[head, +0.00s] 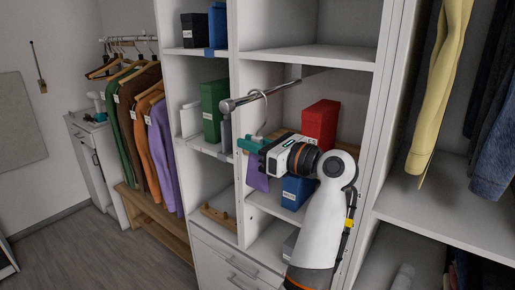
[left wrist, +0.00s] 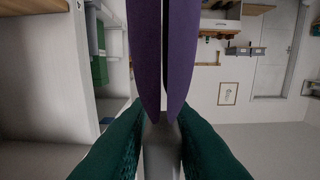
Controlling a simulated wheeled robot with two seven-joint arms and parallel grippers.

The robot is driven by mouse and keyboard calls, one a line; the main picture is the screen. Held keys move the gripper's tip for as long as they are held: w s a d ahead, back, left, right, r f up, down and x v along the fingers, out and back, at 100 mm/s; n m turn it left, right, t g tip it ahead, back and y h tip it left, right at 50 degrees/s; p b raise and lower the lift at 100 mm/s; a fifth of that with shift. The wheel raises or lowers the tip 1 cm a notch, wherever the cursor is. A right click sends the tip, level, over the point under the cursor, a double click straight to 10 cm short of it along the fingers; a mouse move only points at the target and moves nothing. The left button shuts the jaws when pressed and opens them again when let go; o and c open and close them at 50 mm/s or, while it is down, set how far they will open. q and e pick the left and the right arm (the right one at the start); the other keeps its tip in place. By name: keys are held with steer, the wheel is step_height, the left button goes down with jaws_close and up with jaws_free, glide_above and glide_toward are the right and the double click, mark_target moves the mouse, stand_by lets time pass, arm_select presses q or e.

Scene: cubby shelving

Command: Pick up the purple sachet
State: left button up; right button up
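The purple sachet (head: 257,176) shows in the head view just below my left gripper, under the hook and rail at the front of the shelving. My gripper hides its upper part. In the left wrist view the purple sachet (left wrist: 164,55) fills the top middle as two long strips with rounded lower ends. My left gripper (head: 250,144) has green fingers and points left in the head view. In the left wrist view its fingers (left wrist: 161,108) stand apart, one on each side of the purple strips. I see no clear contact. My right gripper is in neither view.
A metal rail (head: 262,95) with a wire hook juts out above my gripper. A red box (head: 320,124), blue box (head: 296,192) and green box (head: 213,108) stand in the cubbies. Clothes (head: 150,140) hang at left; a yellow garment (head: 440,85) hangs at right.

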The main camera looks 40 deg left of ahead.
arm_select(q)
steer(key=c, duration=0.3)
steer(key=shift+s+a, duration=0.1)
steer(key=shift+a, duration=0.2)
jaws_close()
steer(key=shift+d, duration=0.1)
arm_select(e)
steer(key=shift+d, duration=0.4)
arm_select(q)
steer(key=shift+r, duration=0.1)
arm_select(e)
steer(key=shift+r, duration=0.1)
